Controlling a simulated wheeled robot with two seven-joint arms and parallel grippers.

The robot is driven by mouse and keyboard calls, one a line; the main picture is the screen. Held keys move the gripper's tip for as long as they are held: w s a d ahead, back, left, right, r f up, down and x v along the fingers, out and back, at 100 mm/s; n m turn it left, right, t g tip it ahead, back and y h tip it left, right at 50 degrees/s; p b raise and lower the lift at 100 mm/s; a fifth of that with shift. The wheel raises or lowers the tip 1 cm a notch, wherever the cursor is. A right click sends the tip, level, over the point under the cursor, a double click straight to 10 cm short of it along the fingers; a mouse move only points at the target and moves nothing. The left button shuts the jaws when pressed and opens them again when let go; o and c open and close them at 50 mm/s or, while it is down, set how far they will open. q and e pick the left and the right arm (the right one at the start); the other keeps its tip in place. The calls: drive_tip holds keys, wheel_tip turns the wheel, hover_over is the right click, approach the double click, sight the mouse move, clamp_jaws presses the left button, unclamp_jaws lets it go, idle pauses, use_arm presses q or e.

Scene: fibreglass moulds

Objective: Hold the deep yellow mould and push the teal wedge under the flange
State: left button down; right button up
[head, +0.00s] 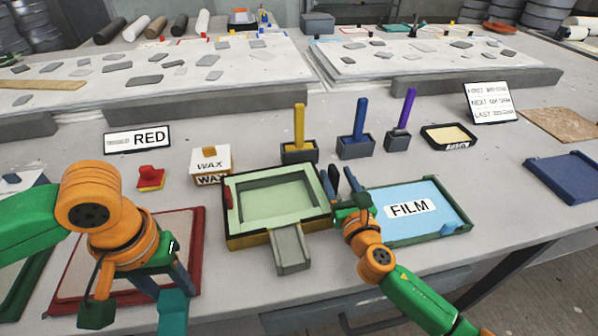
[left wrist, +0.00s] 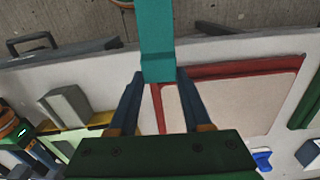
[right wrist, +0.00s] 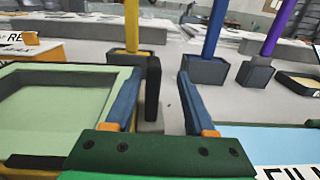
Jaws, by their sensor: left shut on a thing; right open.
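The deep yellow mould (head: 262,238) stands mid-table in the head view, with yellow outer walls and a pale green flange around a recess. Its green top also shows in the right wrist view (right wrist: 90,75). My left gripper (left wrist: 160,76) is shut on the teal wedge (left wrist: 157,40), holding it near the table's front edge, left of the mould; the wedge also shows in the head view (head: 173,312). My right gripper (right wrist: 158,75) is open at the mould's right side, with a black upright tab (right wrist: 152,90) between its fingers, close to the left finger.
A grey block (head: 290,248) stands against the mould's front. A blue FILM tray (head: 450,226) is right of it, and a red-framed panel (head: 199,230) lies left, below my left arm. Holders with yellow, blue and purple sticks stand behind, beside the WAX box (head: 210,161).

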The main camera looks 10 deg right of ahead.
drive_tip(key=shift+a+r, duration=0.1)
drive_tip(key=shift+a, duration=0.05)
drive_tip(key=shift+s, duration=0.1)
clamp_jaws()
idle(2.2)
